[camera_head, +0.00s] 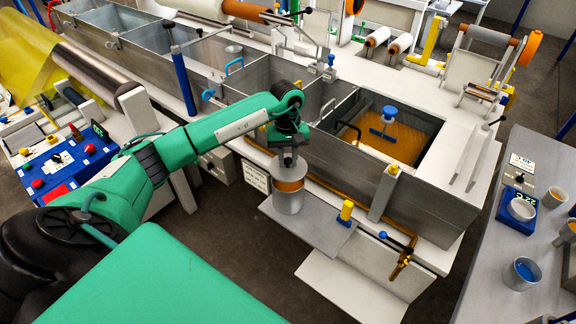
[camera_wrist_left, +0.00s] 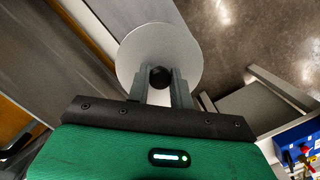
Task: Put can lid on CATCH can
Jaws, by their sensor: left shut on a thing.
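The catch can (camera_head: 289,203) is a grey metal can standing upright on a grey shelf plate beside the bath. Orange resin shows at its open top. My left gripper (camera_head: 288,156) is directly above the can, pointing down. It is shut on the black knob (camera_wrist_left: 160,77) of the can lid, between its two fingers (camera_wrist_left: 160,88). The lid (camera_wrist_left: 159,45) is a flat, round grey disc. In the head view the lid (camera_head: 291,172) appears just above the can, with orange visible below it, so it looks apart from the rim. My right gripper is not in view.
The grey shelf plate (camera_head: 318,228) has a yellow-capped post (camera_head: 346,211) close to the can's right. The bath wall (camera_head: 340,165) runs behind, with a brass spout (camera_head: 400,266) at right. A side table (camera_head: 500,300) holds several cups. A sign (camera_head: 256,177) hangs left of the can.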

